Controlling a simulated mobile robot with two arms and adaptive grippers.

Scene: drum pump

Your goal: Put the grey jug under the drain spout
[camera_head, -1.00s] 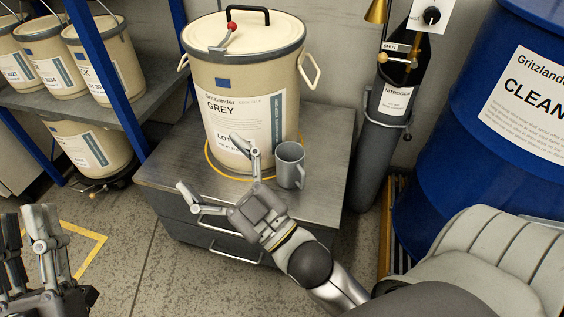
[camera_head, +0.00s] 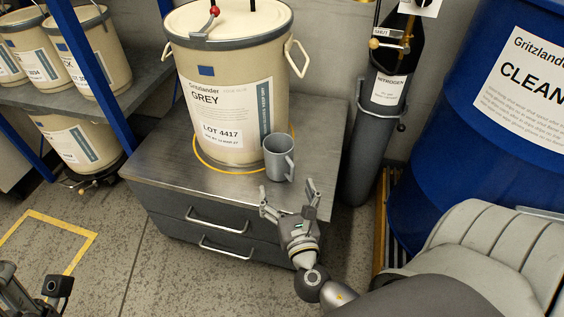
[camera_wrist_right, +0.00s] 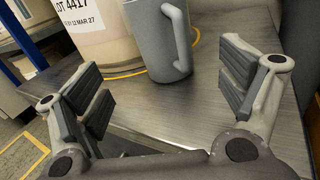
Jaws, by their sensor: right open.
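The grey jug (camera_head: 277,160) stands upright on the metal cabinet top (camera_head: 165,160), close to the right front of the cream GREY drum (camera_head: 226,90). Its handle points right. My right gripper (camera_head: 286,191) is open and empty in front of the jug, pointing at it. In the right wrist view the jug (camera_wrist_right: 157,45) stands beyond and between the spread fingers (camera_wrist_right: 165,85), apart from them. No drain spout can be made out. Part of what seems my left gripper (camera_head: 38,290) shows at the bottom left corner; its jaws are unclear.
A yellow ring (camera_head: 203,158) circles the drum's base. A nitrogen cylinder (camera_head: 376,130) and a big blue drum (camera_head: 435,150) stand to the right. Shelves with several cream pails (camera_head: 90,55) and a blue post (camera_head: 85,70) are left. The cabinet top's front left is clear.

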